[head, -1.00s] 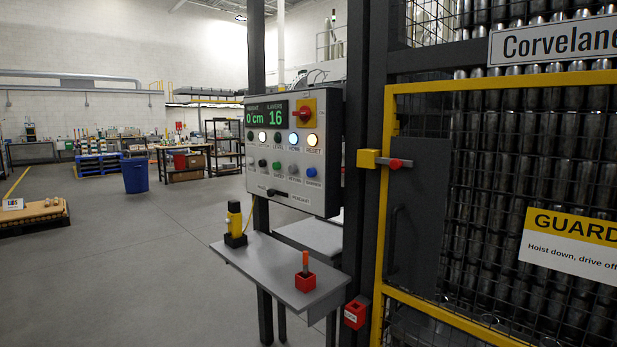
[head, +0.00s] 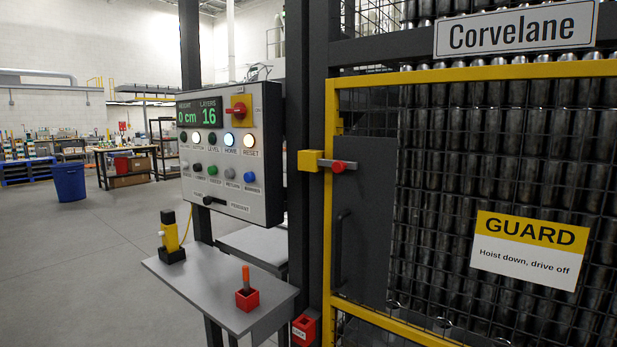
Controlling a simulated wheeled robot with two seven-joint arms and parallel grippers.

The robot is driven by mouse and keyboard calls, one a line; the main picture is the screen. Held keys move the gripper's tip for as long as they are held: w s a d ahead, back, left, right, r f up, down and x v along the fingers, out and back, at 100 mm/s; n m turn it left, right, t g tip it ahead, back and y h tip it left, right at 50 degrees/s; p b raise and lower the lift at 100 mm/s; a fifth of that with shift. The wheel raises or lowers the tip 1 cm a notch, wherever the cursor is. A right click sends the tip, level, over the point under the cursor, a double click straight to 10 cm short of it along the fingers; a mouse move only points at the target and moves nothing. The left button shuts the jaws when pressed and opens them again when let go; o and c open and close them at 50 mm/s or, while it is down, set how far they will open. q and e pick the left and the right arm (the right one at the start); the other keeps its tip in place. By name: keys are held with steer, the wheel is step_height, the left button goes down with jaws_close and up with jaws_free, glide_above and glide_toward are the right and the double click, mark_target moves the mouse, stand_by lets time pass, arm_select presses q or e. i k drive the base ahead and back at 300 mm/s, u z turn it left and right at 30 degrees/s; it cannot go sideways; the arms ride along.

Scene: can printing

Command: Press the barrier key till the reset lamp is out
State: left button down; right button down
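The control panel (head: 262,185) is a grey box on a dark post, left of the guard gate. The reset lamp (head: 249,141), at the right end of the lamp row, is lit a warm white. The home lamp (head: 229,140) beside it is lit, and another lamp (head: 198,138) further left glows. The barrier key (head: 250,177) is a blue button at the right end of the lower row. The display (head: 201,115) reads 0 cm and 16 layers. Neither of my grippers is in view.
A grey shelf (head: 205,292) below the panel holds a yellow and black pendant (head: 171,236) and a red block with an orange-handled key (head: 246,297). The yellow-framed gate (head: 328,215) with its latch (head: 337,166) stands right. Open floor lies left, with a blue bin (head: 69,182).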

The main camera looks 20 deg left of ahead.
mark_target(249, 177)
steer(key=z, duration=0.3)
steer(key=i, duration=1.4)
steer(key=u, duration=0.85)
